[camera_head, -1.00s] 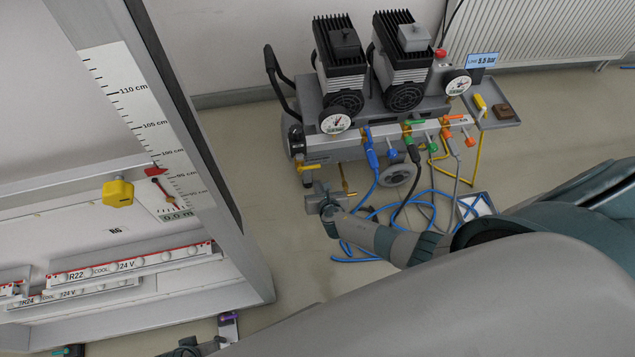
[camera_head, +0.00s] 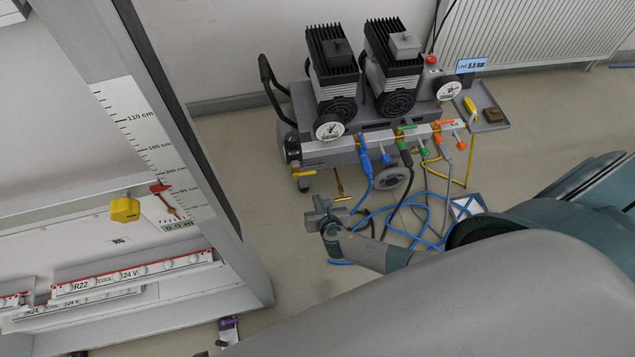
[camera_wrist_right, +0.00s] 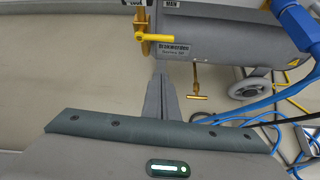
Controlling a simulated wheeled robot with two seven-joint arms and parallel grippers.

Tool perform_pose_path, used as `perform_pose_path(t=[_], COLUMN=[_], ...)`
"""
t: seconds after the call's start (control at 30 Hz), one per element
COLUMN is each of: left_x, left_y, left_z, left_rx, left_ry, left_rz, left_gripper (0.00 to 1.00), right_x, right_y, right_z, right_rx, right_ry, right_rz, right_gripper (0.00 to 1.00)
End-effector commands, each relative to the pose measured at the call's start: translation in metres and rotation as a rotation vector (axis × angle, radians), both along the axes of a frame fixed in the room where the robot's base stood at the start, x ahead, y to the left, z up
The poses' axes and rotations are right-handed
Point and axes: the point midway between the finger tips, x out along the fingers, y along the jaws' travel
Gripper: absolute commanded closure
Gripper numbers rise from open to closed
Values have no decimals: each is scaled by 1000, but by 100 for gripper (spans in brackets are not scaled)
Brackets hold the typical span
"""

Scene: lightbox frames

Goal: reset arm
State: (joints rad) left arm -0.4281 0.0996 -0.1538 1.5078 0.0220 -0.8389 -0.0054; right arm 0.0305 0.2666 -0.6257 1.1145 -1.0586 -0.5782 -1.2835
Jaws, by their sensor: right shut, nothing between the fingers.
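My right arm comes in from the lower right in the head view. Its gripper (camera_head: 322,212) is over the floor in front of the compressor (camera_head: 370,135), below its left end. In the right wrist view the two fingers of the gripper (camera_wrist_right: 161,98) are together with nothing between them. They point toward the compressor's grey tank (camera_wrist_right: 225,35) and appear clear of it. My left gripper does not show clearly in any view.
Blue and dark hoses (camera_head: 415,215) lie looped on the floor right of my right gripper. A grey rack with a scale strip (camera_head: 150,150) and yellow knob (camera_head: 125,210) stands at the left. Bare floor (camera_head: 235,150) lies between rack and compressor.

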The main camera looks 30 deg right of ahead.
Motion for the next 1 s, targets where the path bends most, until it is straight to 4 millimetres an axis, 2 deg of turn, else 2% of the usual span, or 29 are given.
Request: perform_pose_path(t=[0.43,0.57,0.67,0.77,0.87,1.0], left_x=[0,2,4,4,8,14], left_y=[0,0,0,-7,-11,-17], left_z=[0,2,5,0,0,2], left_rx=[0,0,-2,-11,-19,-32], left_ry=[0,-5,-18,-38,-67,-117], left_rz=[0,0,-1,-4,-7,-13], left_gripper=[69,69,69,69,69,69], right_x=[0,-8,-23,-49,-84,-141], right_y=[0,1,4,10,19,36], right_z=[0,-4,-12,-24,-38,-54], right_rx=[3,55,168,356,604,999], right_ry=[0,11,32,63,100,139], right_rz=[-2,-37,-119,-262,-473,-861], right_gripper=[100,100,100,100,100,100])
